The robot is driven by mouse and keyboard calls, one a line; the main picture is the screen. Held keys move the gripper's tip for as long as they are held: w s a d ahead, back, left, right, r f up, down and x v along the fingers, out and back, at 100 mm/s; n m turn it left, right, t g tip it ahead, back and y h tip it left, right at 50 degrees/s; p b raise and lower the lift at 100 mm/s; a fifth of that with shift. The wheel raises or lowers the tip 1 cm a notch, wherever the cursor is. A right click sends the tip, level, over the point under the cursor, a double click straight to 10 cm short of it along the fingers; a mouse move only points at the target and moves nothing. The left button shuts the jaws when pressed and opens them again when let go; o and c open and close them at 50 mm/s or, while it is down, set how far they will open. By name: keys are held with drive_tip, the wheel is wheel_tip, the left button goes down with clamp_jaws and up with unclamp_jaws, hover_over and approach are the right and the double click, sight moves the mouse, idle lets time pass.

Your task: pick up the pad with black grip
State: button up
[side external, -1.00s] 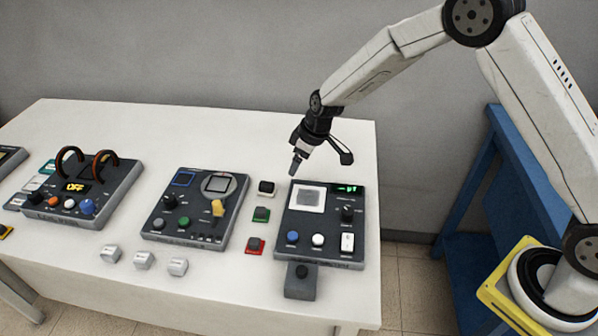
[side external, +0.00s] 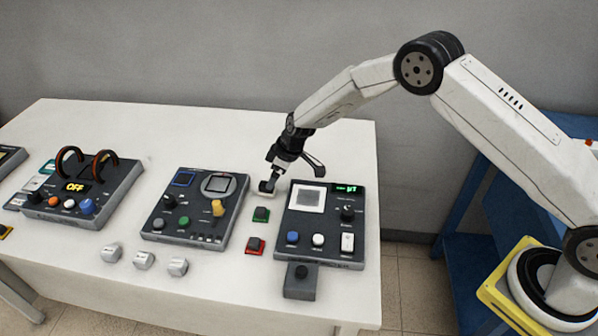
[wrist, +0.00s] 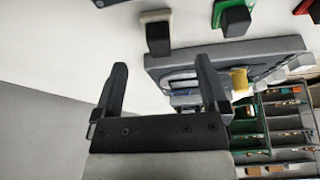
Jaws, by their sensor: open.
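The pad with a black grip and pale base (wrist: 158,36) shows at the top of the wrist view, just beyond my fingertips. In the side view my gripper (side external: 268,183) is low over that pad (side external: 268,194) and mostly hides it. My gripper is open, and in the wrist view its two fingers (wrist: 162,66) are spread, with nothing between them. I cannot tell the exact height gap. A green pad (side external: 261,215) and a red pad (side external: 255,247), each with a dark grip, sit in a row nearer the front; the green pad also shows in the wrist view (wrist: 220,14).
A console with a pale square plate (side external: 308,198) stands right of the pads. A console with a yellow knob (side external: 217,208) stands to their left. Several small white blocks (side external: 144,260) lie at the table's front. The table (side external: 230,125) is clear behind.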

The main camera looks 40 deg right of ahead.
drive_tip(key=shift+w+a+f, duration=0.1)
drive_tip(key=shift+w+f, duration=0.05)
drive_tip(key=shift+f, duration=0.25)
drive_tip(key=shift+x, duration=2.55)
drive_tip(key=shift+w+a, duration=0.1)
drive_tip(key=shift+w, duration=0.05)
clamp_jaws()
drive_tip(key=shift+r, duration=0.25)
